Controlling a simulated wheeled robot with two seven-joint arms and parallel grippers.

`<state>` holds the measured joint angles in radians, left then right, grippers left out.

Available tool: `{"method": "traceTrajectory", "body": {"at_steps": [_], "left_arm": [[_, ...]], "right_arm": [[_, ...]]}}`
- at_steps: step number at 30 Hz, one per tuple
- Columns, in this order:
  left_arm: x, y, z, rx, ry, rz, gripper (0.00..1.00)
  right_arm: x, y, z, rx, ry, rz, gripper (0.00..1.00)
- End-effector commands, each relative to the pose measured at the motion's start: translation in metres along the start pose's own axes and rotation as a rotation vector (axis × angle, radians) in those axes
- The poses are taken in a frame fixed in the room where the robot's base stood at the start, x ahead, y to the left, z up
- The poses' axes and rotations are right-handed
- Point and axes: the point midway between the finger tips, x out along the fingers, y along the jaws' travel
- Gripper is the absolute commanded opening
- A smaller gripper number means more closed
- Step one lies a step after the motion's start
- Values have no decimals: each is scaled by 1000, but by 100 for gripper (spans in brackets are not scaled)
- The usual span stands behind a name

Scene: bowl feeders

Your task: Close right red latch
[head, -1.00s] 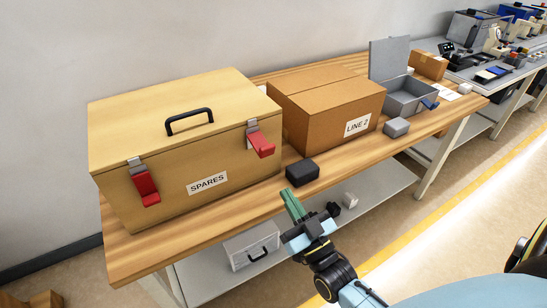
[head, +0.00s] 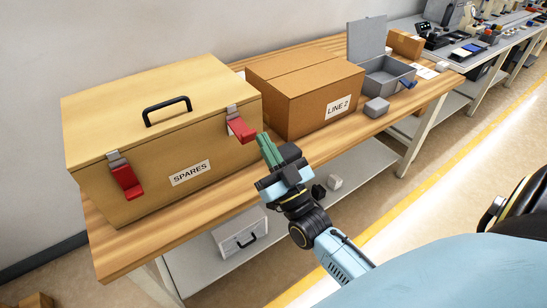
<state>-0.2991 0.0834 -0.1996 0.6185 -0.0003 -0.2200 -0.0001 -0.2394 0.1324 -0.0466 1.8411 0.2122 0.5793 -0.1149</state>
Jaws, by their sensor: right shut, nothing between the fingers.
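The wooden SPARES box (head: 215,150) stands on the bench with its lid down. Its right red latch (head: 241,129) is on the front near the right corner, and its red lever sticks outward from the box. The left red latch (head: 126,181) hangs on the front at the left, its lever tilted slightly out. My right gripper (head: 267,147) is shut, its green fingers pointing up toward the right latch, just right of and below the lever. I cannot tell whether they touch it. My left gripper is not in view.
A LINE 2 cardboard box (head: 305,100) stands right of the SPARES box. A small grey block (head: 376,107) and an open grey metal box (head: 389,80) are farther right. A black handle (head: 166,110) rises from the lid. A white case (head: 240,238) sits on the lower shelf.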

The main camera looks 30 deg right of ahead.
Motion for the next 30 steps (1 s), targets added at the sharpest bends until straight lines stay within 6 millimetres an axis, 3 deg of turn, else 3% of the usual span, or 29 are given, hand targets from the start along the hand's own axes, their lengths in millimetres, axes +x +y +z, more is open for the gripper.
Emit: {"method": "traceTrajectory", "body": {"at_steps": [6, 9, 14, 30], "left_arm": [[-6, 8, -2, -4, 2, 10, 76], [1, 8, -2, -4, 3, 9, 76], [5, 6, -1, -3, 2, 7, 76], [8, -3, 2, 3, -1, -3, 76]], "right_arm": [[48, 0, -1, 0, 3, 0, 0], [38, 0, 20, 0, -6, 0, 0], [33, 0, 34, 0, -2, 0, 0], [32, -5, 42, 6, -1, -8, 0]]}}
